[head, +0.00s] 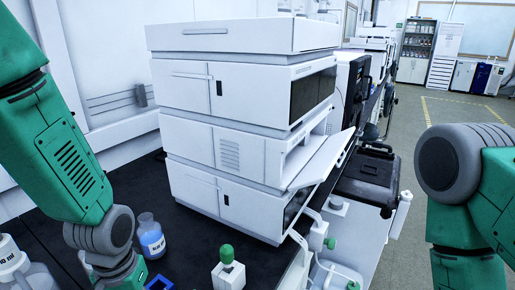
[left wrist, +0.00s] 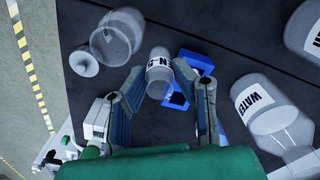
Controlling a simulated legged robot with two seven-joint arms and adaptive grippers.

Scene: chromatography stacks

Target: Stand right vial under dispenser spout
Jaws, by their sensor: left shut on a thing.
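A clear vial (left wrist: 159,62) with a white label in black letters is in the left wrist view. My left gripper (left wrist: 159,80) is shut on it, with one finger on each side. In that view a blue holder (left wrist: 192,60) lies behind the vial on the dark bench; I cannot tell whether the vial's far end is clear of it. In the head view my left arm reaches down at the left, and its fingers are out of frame. My right arm shows at the right; its gripper is not in view. I cannot make out the dispenser spout for certain.
A white instrument stack (head: 245,120) fills the middle of the bench. A blue bottle (head: 150,238) stands beside my left wrist. A green-capped container (head: 228,268) is at the front. Bottles labelled WATER (left wrist: 268,115) and a clear round vessel (left wrist: 118,38) flank my gripper.

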